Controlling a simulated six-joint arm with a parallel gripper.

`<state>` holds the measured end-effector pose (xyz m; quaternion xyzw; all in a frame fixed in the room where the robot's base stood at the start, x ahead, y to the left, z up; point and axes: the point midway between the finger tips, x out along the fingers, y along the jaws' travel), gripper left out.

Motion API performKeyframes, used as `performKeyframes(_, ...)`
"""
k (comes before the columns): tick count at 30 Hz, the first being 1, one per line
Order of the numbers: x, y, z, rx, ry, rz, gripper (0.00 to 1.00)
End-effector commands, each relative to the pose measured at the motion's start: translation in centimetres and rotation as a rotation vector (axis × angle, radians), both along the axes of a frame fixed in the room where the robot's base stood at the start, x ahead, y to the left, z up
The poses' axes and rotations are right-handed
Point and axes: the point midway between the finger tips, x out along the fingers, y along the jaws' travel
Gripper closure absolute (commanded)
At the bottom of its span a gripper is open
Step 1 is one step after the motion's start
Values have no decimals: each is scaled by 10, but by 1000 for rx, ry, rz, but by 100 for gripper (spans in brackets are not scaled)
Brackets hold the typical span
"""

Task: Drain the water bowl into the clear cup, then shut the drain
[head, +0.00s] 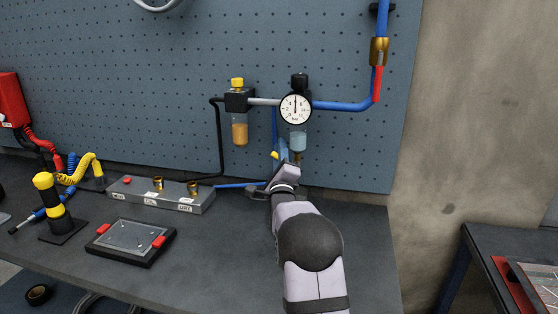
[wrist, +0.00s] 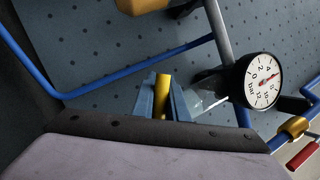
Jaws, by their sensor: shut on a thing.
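The water bowl (head: 298,142) is a clear bowl with pale blue liquid, hanging under the round gauge (head: 295,108) on the pegboard. It shows partly in the wrist view (wrist: 203,104), right of my fingers. A brassy fitting (head: 297,158) sits below the bowl; I cannot tell whether the drain is open. My gripper (wrist: 163,98) is just below and left of the bowl, its blue fingers shut on a small yellow piece (wrist: 163,92). Whether that piece belongs to the drain is unclear. I cannot make out the clear cup; my arm covers the area below the bowl.
A second bowl with amber liquid (head: 239,130) hangs at left. A blue pipe (head: 345,105) with a red lever (head: 378,84) runs at right. A grey block with brass fittings (head: 160,194), a black tray (head: 131,241) and a yellow-black post (head: 52,205) stand on the bench (head: 215,270).

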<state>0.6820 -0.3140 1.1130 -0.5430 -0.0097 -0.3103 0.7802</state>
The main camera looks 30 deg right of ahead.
Motion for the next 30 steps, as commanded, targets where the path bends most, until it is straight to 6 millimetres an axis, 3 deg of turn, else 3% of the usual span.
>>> performKeyframes(14,0,-1,1,16,-13,0,100)
performKeyframes(15,0,-1,1,16,-13,0,80)
performKeyframes(17,0,-1,1,15,-13,0,68)
performKeyframes(30,0,-1,1,12,-11,0,68)
